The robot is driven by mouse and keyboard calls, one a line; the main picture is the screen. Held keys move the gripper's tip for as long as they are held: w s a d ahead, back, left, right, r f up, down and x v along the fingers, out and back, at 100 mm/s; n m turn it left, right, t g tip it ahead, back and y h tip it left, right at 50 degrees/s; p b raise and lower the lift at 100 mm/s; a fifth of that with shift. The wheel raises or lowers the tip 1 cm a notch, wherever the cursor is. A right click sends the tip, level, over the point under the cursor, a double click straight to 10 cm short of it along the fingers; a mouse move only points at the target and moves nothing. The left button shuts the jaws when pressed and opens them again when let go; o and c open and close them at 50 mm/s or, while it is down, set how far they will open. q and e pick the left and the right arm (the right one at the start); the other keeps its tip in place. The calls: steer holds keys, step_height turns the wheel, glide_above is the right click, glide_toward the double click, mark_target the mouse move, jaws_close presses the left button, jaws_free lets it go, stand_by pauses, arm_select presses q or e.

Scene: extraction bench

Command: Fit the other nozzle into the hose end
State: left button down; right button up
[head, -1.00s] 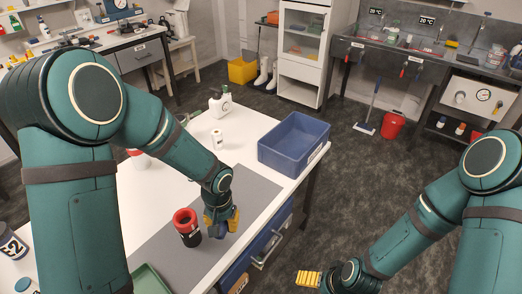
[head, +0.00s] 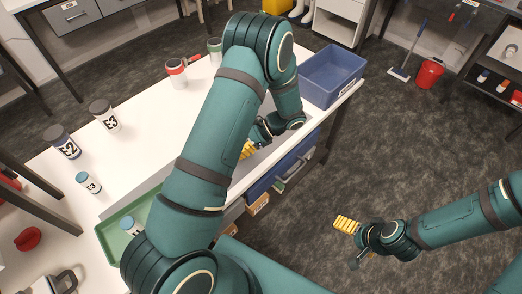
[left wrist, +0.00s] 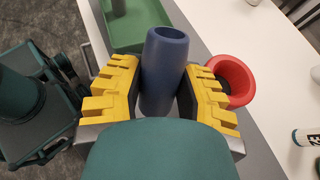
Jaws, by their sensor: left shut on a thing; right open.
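My left gripper (left wrist: 163,95) is shut on an upright blue tube (left wrist: 163,65) with an open top, seen in the left wrist view. I cannot tell from its shape alone whether it is the nozzle or the hose end. In the head view the left gripper (head: 247,150) is low over the table, largely hidden by my arm, which also hides the tube and the red-rimmed piece. My right gripper (head: 350,242) is open and empty over the floor.
A green tray (head: 108,246) lies at the near left of the white table (head: 140,150); it also shows in the left wrist view (left wrist: 150,42). Several jars, including a dark-lidded one (head: 62,142), stand on the left. A blue bin (head: 335,75) sits at the far corner.

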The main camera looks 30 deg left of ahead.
arm_select(q)
steer(key=w+a+r+m+t+y+p, duration=0.1)
steer(key=w+a+r+m+t+y, duration=0.3)
steer(key=a+r+m+y, duration=0.2)
step_height(320, 180, up, 3)
steer(key=shift+w+a+f+y, duration=0.15)
steer(key=shift+w+a+y, duration=0.15)
steer(key=shift+a+y, duration=0.8)
steer(key=shift+d+p, duration=0.1)
steer(key=shift+p, duration=0.2)
steer(key=shift+f+b, duration=1.9)
steer(key=shift+f, duration=1.05)
steer(key=shift+p, duration=0.35)
steer(key=shift+f+b, duration=1.25)
steer(key=shift+f, duration=0.55)
